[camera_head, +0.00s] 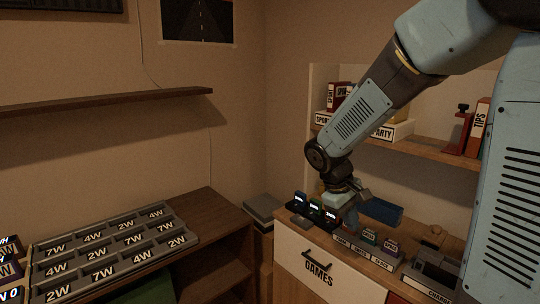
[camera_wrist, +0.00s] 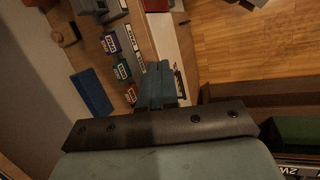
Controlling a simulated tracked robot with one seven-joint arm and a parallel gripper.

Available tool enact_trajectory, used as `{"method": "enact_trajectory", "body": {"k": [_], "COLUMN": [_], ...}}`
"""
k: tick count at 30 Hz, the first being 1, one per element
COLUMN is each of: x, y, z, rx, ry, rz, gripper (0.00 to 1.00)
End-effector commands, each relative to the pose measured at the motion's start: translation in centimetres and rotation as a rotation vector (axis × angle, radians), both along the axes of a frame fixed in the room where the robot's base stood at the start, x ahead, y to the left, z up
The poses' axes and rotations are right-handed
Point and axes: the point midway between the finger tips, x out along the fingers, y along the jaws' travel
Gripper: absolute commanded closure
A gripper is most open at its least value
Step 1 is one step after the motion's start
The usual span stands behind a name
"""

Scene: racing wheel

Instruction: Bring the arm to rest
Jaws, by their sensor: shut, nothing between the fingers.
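My gripper (camera_head: 348,216) hangs low over the wooden top of the "GAMES" drawer cabinet (camera_head: 318,271) in the head view, at the end of my bent arm. In the wrist view its teal fingers (camera_wrist: 160,85) are together with nothing between them. Several small coloured cartridges sit close to it, among them a purple one (camera_head: 391,246) at its right. The purple one (camera_wrist: 109,43) and a teal one (camera_wrist: 122,71) also show in the wrist view. Contact between my gripper and the things below cannot be told.
A blue box (camera_head: 381,210) lies behind my gripper. A grey slotted device (camera_head: 436,275) stands at the cabinet's right. A shelf (camera_head: 430,150) with boxes and books is behind my arm. A grey tray marked in watts (camera_head: 110,252) lies on the desk at left. Open air lies above the desk.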

Motion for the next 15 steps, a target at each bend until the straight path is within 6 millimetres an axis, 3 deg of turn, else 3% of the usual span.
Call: {"method": "enact_trajectory", "body": {"k": [15], "x": [-7.4], "y": [-2.7], "z": [8.0], "rx": [0.279], "ry": [-0.254], "rz": [-0.255], "gripper": [1.00]}}
